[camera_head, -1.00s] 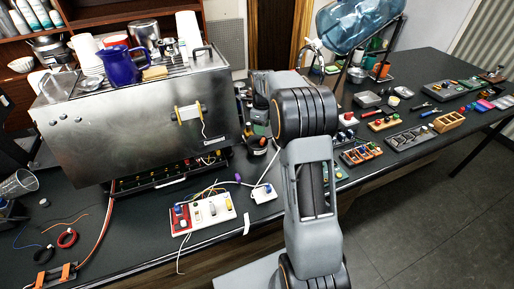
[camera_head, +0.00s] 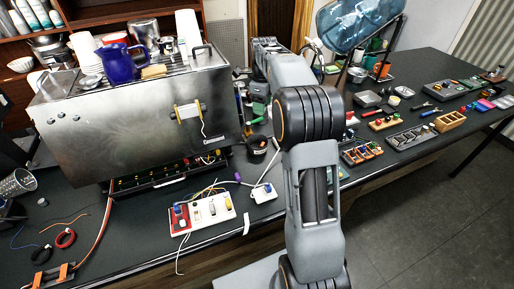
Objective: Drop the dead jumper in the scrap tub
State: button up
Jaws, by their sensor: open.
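A small round black tub (camera_head: 257,146) stands on the bench just right of the steel brewer (camera_head: 140,110); it looks like the scrap tub. I cannot make out what lies in it. My gripper (camera_head: 257,112) is small and partly lost among my arm and the clutter behind the tub. It appears open, a little above and behind the tub. I see nothing clearly held in it. I cannot pick out the dead jumper for certain. A white wire with yellow ends (camera_head: 189,112) is on the brewer's front.
A red and white switch board (camera_head: 202,212) with loose wires lies in front of the brewer. A blue pitcher (camera_head: 116,64) and cups stand on the brewer. Trays of parts (camera_head: 364,152) fill the right bench.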

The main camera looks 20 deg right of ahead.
jog(key=shift+r, duration=2.25)
